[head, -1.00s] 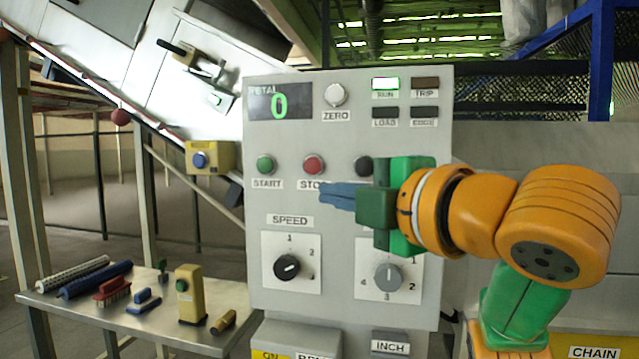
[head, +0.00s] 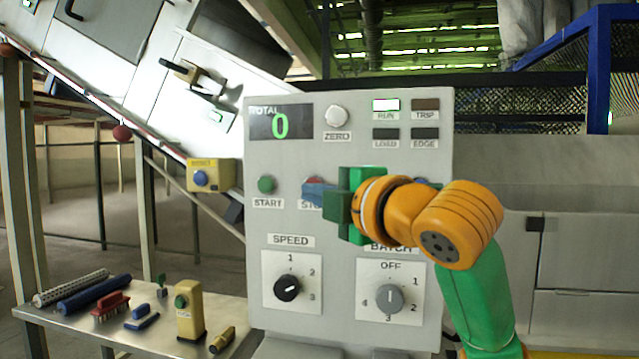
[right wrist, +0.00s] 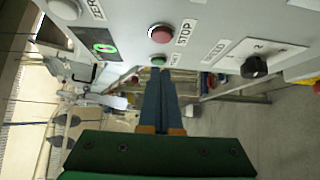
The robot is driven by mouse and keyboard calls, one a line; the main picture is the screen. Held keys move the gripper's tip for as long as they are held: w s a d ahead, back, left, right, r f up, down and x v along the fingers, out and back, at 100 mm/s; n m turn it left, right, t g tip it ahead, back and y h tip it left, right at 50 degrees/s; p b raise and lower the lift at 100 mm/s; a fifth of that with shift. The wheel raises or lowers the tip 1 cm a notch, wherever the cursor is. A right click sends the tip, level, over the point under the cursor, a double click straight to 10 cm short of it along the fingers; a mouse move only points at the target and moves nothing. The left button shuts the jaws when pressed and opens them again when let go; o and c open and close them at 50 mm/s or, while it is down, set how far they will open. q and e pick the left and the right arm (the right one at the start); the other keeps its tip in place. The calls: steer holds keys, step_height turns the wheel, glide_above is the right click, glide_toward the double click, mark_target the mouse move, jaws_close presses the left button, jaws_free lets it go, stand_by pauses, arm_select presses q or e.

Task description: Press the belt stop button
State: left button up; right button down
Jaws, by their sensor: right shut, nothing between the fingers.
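The red STOP button (head: 315,181) is on the grey control panel (head: 340,230), right of the green START button (head: 266,184). In the right wrist view the red STOP button (right wrist: 161,32) shows in full, with the START button (right wrist: 159,62) nearer the shut fingertips (right wrist: 158,72). I cannot tell whether the fingers touch the panel. My left gripper is not in view.
The panel also has a ZERO button (head: 336,116), a lit RUN lamp (head: 385,105), a display (head: 281,122) reading 0 and a SPEED knob (head: 287,288). A table (head: 130,335) with brushes stands at left. A yellow button box (head: 211,175) hangs beside the panel.

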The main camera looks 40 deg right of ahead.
steer(key=shift+w+d+p, duration=0.3)
steer(key=shift+w+d, duration=1.3)
